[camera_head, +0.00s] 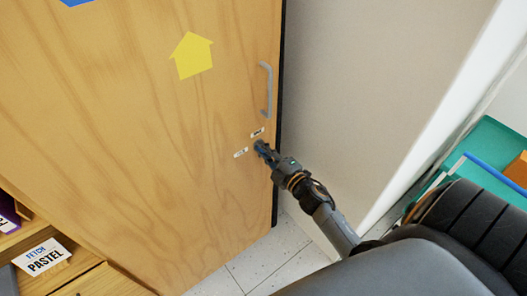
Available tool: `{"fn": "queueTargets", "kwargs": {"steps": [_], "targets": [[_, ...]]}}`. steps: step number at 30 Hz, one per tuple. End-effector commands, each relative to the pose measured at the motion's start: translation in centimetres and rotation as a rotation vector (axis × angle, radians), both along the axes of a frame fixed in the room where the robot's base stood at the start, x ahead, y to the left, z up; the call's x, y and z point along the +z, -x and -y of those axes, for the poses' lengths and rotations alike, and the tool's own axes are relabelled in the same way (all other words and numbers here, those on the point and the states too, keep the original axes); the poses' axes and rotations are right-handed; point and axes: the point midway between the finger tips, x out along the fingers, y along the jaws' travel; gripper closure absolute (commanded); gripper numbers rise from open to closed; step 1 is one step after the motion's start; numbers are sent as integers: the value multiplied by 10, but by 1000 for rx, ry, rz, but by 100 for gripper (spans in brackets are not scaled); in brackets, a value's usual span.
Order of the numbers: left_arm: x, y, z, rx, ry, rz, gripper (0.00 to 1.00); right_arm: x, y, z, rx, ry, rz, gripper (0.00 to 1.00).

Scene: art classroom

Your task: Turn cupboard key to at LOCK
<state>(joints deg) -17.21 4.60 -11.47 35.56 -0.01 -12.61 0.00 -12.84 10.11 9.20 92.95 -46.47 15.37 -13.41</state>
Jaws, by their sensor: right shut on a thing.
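The wooden cupboard door (150,130) fills the left and middle of the head view and looks shut. A grey handle (266,90) is fixed near its right edge. Below the handle are two small white labels, an upper one (257,132) and a lower left one (240,152); their text is too small to read. My right gripper (261,149) is at the door beside these labels, shut on the key. The key and lock are mostly hidden by the fingers, so I cannot tell the key's angle. My left gripper is not in view.
A yellow paper arrow (192,55) is on the door. A "FETCH PASTEL" card (43,257) lies on wooden shelving at lower left. A pale wall (370,90) stands right of the door. Teal furniture (487,150) is at far right. Tiled floor (262,262) shows below.

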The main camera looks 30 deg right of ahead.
Motion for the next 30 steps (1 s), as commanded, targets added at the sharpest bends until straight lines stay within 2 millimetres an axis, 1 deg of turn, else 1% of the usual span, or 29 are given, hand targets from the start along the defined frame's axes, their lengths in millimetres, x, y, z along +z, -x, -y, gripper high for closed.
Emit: {"fn": "queueTargets", "kwargs": {"steps": [1,6,15,21,30], "targets": [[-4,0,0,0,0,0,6,-3,0,-1,2,40,3,100],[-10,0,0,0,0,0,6,-3,0,0,1,166,12,100],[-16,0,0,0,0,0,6,-3,0,-1,2,305,22,100],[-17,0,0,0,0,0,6,-3,0,-1,1,343,25,100],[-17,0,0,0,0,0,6,-3,0,-1,1,349,26,100]]}}
